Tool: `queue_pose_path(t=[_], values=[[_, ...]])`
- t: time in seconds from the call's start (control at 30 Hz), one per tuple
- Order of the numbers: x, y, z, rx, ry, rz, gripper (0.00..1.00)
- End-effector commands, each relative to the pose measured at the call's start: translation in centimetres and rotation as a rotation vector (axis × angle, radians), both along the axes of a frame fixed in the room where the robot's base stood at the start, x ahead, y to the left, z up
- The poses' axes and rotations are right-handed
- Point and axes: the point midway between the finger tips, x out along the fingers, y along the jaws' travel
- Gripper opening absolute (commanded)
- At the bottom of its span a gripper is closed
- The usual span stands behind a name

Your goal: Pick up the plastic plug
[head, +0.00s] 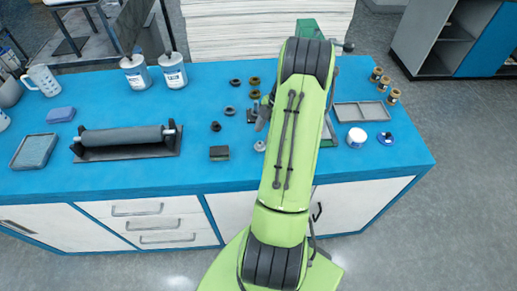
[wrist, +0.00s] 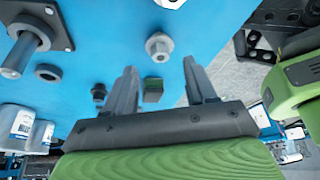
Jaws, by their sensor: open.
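A light grey piece with a hexagonal head (head: 259,146) stands on the blue worktop, just left of my arm in the head view. It looks like the plastic plug, though I cannot be sure. A similar hexagonal piece shows in the wrist view (wrist: 159,45), beyond the fingertips and between their lines. My gripper (wrist: 162,80) is open, with its two dark fingers apart and nothing held between them. In the head view my arm hides most of the gripper. A small dark fitting (wrist: 98,92) shows left of the left finger in the wrist view.
A green-and-black block (head: 219,153) and several dark rings (head: 215,126) lie left of my arm. A grey roller (head: 125,136) rests on its stand further left. A divided tray (head: 361,111), a white tub (head: 356,138) and small jars (head: 393,97) stand at right.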

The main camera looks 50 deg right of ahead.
Motion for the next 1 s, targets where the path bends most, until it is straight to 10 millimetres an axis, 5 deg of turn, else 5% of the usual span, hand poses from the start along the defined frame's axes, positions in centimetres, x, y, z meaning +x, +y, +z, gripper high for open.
queue_pose_path(t=[0.3, 0.57, 0.87, 1.0], values=[[0.8, 1.8, -4.7, 0.003, 0.002, 0.0, 0.56], [0.9, 1.9, -5.2, -0.002, 0.001, -0.001, 0.56], [0.9, 1.9, -5.1, -0.001, 0.001, -0.001, 0.11], [0.9, 1.9, -5.1, -0.001, 0.001, -0.001, 0.11]])
